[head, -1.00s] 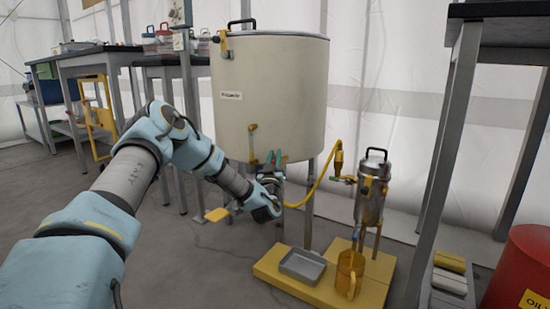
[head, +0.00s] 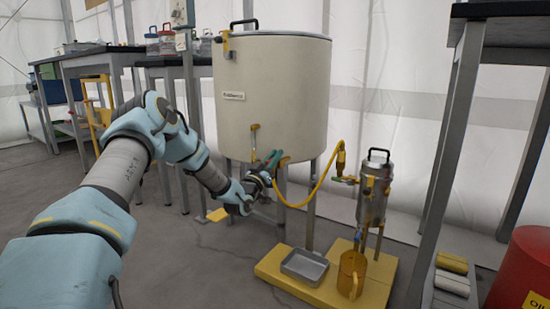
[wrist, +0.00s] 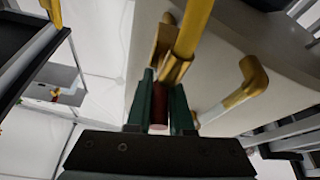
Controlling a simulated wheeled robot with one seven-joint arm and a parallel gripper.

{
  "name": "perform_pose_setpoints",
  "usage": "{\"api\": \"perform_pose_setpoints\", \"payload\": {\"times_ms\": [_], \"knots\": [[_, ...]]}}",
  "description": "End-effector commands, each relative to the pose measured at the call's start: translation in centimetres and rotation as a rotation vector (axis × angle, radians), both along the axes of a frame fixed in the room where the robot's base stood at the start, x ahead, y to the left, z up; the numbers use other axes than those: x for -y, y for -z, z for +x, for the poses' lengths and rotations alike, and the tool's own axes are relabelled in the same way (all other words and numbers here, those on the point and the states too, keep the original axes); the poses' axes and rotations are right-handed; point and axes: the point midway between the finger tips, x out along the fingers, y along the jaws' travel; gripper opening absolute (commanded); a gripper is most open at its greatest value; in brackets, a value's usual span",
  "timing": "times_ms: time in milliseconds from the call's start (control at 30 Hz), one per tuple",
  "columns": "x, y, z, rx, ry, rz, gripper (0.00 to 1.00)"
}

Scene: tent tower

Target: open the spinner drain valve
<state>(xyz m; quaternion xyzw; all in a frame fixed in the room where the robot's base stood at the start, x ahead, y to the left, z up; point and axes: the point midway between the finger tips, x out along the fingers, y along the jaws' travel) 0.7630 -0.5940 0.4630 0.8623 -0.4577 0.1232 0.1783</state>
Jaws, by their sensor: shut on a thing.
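The spinner (head: 290,95) is a large cream drum on legs in the middle of the head view. Its drain valve is low on the drum's front, largely hidden by my gripper (head: 275,158); brass-yellow valve parts (head: 284,161) show just beyond the fingertips. In the wrist view, the green fingers of my gripper (wrist: 161,90) are shut on the red valve handle (wrist: 158,108), which lies between them, with the brass valve body (wrist: 173,68) just beyond. The gripper reaches up from below left, tilted to the right. I see no flow from the valve.
A yellow hose (head: 318,188) runs from near the valve to a small steel canister (head: 373,195). Below stand a grey tray (head: 304,267) and an amber jug (head: 351,274) on a yellow platform (head: 285,283). A brass fitting (head: 254,138) projects from the drum. A dark-topped table stands right.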

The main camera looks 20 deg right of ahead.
Motion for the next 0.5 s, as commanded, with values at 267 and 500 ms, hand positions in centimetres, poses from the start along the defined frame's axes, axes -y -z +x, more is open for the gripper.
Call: {"api": "perform_pose_setpoints", "payload": {"times_ms": [267,500], "knots": [[-0.04,0.05,0.03,-0.001,-0.002,0.001,0.48],[-0.04,0.03,0.02,-0.001,-0.002,0.000,0.49]]}}
